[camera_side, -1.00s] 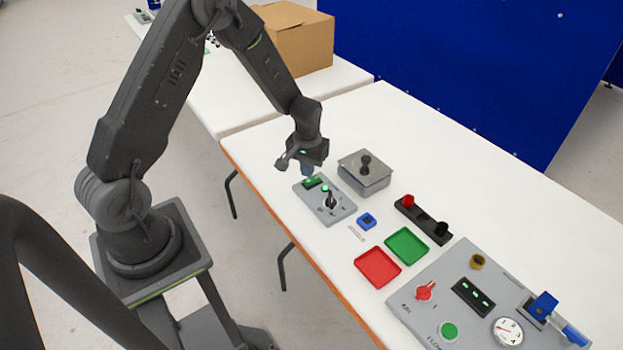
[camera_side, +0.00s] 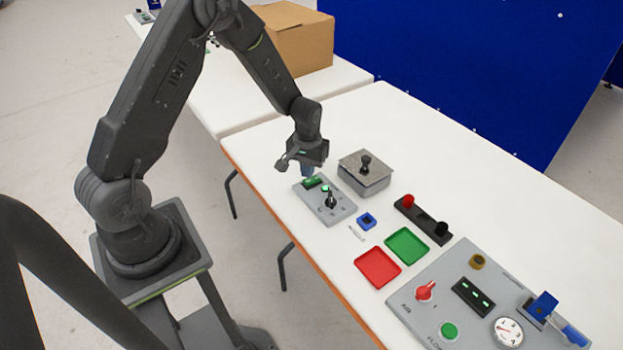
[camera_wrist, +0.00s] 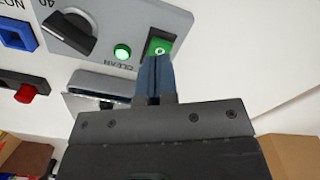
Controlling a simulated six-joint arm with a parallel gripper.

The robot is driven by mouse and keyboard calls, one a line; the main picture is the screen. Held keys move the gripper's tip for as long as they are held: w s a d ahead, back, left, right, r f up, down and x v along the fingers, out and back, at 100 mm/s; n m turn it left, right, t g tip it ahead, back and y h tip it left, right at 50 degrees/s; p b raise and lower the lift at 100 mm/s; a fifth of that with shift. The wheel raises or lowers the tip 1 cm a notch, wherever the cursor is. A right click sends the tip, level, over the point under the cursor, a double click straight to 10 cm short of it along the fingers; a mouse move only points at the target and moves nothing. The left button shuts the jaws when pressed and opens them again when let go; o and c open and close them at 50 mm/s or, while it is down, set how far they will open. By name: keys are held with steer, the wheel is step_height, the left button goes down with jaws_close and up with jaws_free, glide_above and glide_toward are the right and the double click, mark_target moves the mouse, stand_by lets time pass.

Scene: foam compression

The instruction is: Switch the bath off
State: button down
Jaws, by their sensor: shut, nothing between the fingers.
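The control panel (camera_side: 341,211) is a grey plate on the white table. In the wrist view the panel (camera_wrist: 181,17) carries a black dial (camera_wrist: 70,32), a lit green lamp (camera_wrist: 122,52) beside the word CLEAN, and a green rocker switch (camera_wrist: 160,46) with a round mark. My gripper (camera_wrist: 157,66) is shut and empty, its blue fingertips at the near edge of the switch. I cannot tell whether they touch it. In the side view my gripper (camera_side: 307,170) points down over the panel's far left end. A grey lidded box (camera_side: 365,180) with a black knob stands close behind the panel.
Right of the panel lie a blue block (camera_side: 366,221), a red tray (camera_side: 377,268), a green tray (camera_side: 407,246) and a black strip (camera_side: 424,221) with red and black knobs. A larger grey panel (camera_side: 420,310) is at front right.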

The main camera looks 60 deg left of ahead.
steer(key=shift+f, duration=1.15)
stand_by(0.4)
steer(key=shift+r, duration=3.55)
